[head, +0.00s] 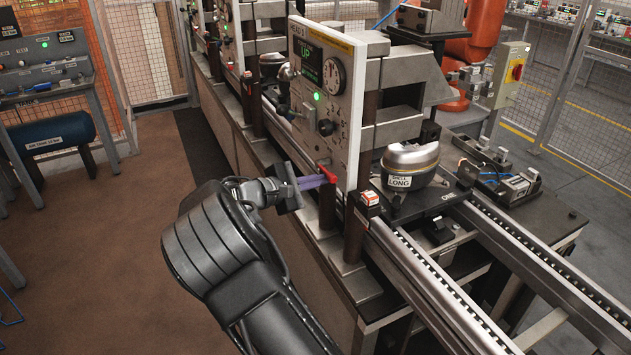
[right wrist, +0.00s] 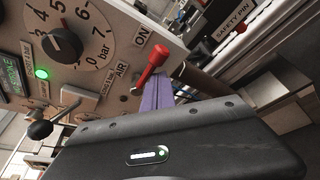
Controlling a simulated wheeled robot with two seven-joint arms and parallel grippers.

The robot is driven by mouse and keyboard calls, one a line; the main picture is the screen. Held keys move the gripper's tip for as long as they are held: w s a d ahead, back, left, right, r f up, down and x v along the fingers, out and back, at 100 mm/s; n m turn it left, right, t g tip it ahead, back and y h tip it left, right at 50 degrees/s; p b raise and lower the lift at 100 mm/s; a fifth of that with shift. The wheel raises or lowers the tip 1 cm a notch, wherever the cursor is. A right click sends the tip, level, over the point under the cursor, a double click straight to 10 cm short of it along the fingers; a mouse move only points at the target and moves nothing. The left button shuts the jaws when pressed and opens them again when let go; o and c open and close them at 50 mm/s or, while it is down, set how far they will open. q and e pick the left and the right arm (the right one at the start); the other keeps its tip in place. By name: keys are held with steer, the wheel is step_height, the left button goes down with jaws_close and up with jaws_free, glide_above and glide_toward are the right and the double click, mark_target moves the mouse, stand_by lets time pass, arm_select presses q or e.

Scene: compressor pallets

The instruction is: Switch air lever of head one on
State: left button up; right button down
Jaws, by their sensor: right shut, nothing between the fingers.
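The air lever is red (head: 327,174) and sits at the lower edge of the upright head panel (head: 318,112) in the head view. In the right wrist view the lever (right wrist: 151,68) runs from a pivot near the "AIR" label up to a round red knob close to the "ON" label (right wrist: 142,37). My right gripper (head: 319,181) has its purple fingers shut with nothing between them. Its fingertips (right wrist: 155,90) are right beside the lever; I cannot tell whether they touch it. My left gripper is not in view.
The panel carries a pressure dial (right wrist: 78,32), a black knob, a green lamp (right wrist: 41,74) and a black-balled lever (right wrist: 40,129). A shell (head: 410,165) marked "SHELL LONG" sits behind, by the conveyor rails (head: 440,280).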

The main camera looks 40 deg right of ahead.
steer(key=shift+s+d+r, duration=0.1)
steer(key=shift+d+r, duration=0.05)
steer(key=shift+r, duration=0.2)
stand_by(0.3)
step_height(320, 180, down, 5)
steer(key=b, duration=0.3)
steer(key=w+a+r+b, duration=0.1)
steer(key=w+a+r, duration=0.2)
steer(key=a, duration=0.6)
steer(key=shift+w+a+r, duration=0.15)
steer(key=shift+r, duration=0.2)
